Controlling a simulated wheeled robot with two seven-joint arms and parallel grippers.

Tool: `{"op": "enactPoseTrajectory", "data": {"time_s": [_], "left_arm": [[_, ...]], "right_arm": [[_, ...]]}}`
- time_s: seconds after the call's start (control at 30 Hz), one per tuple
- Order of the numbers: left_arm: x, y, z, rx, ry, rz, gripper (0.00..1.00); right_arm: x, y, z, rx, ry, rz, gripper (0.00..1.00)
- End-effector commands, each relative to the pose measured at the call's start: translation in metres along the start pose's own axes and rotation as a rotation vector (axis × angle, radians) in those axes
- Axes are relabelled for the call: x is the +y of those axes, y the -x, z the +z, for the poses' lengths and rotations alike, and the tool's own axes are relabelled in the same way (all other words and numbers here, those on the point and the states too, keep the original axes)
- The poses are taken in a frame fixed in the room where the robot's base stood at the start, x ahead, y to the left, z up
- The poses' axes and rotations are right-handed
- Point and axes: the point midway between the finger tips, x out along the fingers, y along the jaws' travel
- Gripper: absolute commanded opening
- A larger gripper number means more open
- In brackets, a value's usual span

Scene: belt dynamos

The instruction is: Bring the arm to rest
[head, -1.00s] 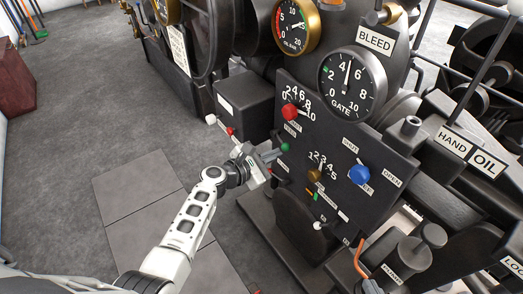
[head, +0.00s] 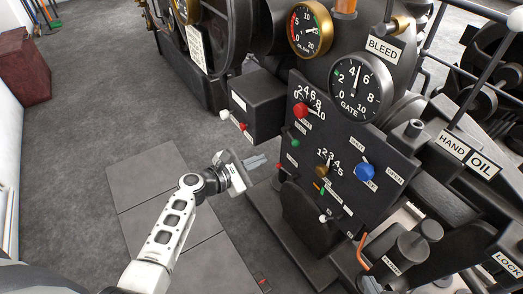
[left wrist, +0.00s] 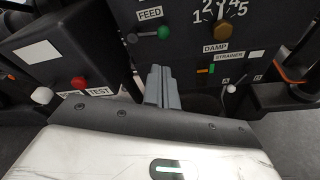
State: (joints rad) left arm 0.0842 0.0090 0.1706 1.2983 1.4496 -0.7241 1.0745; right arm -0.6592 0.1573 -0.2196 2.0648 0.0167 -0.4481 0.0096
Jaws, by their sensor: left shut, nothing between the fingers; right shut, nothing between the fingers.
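My left gripper (head: 257,162) is shut and empty, in front of the lower left part of the black control panel (head: 338,190). A gap shows between its fingertips and the panel in the head view. In the left wrist view its closed grey fingers (left wrist: 163,88) point up at the panel, below the green FEED knob (left wrist: 164,31). The green knob also shows in the head view (head: 295,143), up and right of the fingertips. My right gripper is in neither view.
The panel also carries a red knob (head: 300,111), a blue knob (head: 364,172) and a brass knob (head: 321,171). A dark box (head: 257,103) with small red and white knobs juts out left of the panel. Open grey floor (head: 90,130) lies to the left.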

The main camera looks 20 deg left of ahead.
Motion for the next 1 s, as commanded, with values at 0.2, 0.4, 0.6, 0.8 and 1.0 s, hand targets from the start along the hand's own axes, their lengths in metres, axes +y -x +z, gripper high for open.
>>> {"op": "enactPoseTrajectory", "data": {"time_s": [0.2, 0.4, 0.6, 0.8, 1.0], "left_arm": [[-0.002, 0.001, -0.001, 0.007, -0.016, -0.004, 0.0], [-0.05, 0.033, -0.028, 0.159, -0.473, -0.126, 0.0], [-0.117, 0.101, -0.039, 0.287, -1.41, -0.389, 0.0], [-0.15, 0.149, -0.007, 0.254, -2.146, -0.551, 0.0], [-0.158, 0.165, 0.015, 0.224, -2.439, -0.594, 0.0]], "right_arm": [[-0.001, 0.0, -0.001, 0.001, -0.004, 0.0, 0.0], [-0.002, 0.0, -0.001, 0.002, -0.008, 0.0, 0.0], [-0.002, 0.0, 0.0, 0.001, -0.01, 0.0, 0.0], [-0.003, 0.002, 0.003, -0.005, -0.012, -0.001, 0.0], [-0.003, 0.002, 0.004, -0.008, -0.012, -0.001, 0.0]]}}
